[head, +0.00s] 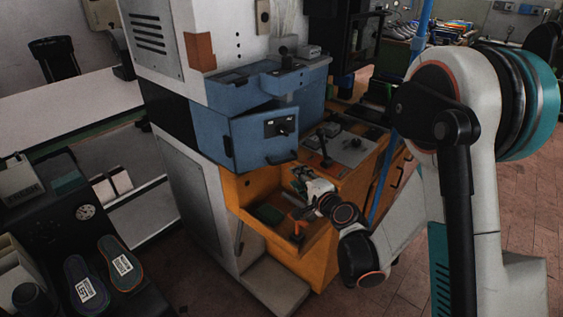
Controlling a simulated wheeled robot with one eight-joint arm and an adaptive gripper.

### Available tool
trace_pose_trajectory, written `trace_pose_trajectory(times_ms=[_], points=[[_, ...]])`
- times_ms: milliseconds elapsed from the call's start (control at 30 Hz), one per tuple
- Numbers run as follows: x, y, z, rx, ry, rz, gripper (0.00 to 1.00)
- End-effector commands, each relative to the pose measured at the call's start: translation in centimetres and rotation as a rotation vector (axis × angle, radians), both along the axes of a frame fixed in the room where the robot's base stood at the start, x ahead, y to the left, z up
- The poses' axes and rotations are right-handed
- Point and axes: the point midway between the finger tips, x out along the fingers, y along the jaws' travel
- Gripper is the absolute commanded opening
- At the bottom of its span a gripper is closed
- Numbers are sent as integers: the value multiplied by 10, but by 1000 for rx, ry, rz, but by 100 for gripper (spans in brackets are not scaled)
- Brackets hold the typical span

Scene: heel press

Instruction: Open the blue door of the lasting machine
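The lasting machine (205,180) stands in the centre, with a white upper housing, a blue middle section and an orange lower part. Its blue door (256,143) faces forward and carries a dark plate with a black knob or latch. The door looks angled out from the body, with a dark gap along its top edge, so it appears ajar. My gripper (299,182) is below and slightly right of the door, in front of the orange open compartment, apart from the door as far as I can see. Its fingers are small and I cannot tell their opening.
The orange compartment (262,230) holds a green item and an orange-handled tool. A control surface (350,148) with levers lies right of the door. A dark stand (150,285) with shoe soles is at lower left, a white table (70,105) behind. Brick floor is open at right.

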Motion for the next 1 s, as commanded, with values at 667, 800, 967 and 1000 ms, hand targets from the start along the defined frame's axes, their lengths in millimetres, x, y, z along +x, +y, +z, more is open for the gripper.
trace_pose_trajectory(times_ms=[667, 800, 967, 1000], points=[[90, 48, -24, -2, -1, 0, 30], [106, 57, -27, -3, -1, 1, 30], [115, 62, -28, -2, -1, 0, 30], [116, 62, -28, -2, -1, 0, 30]])
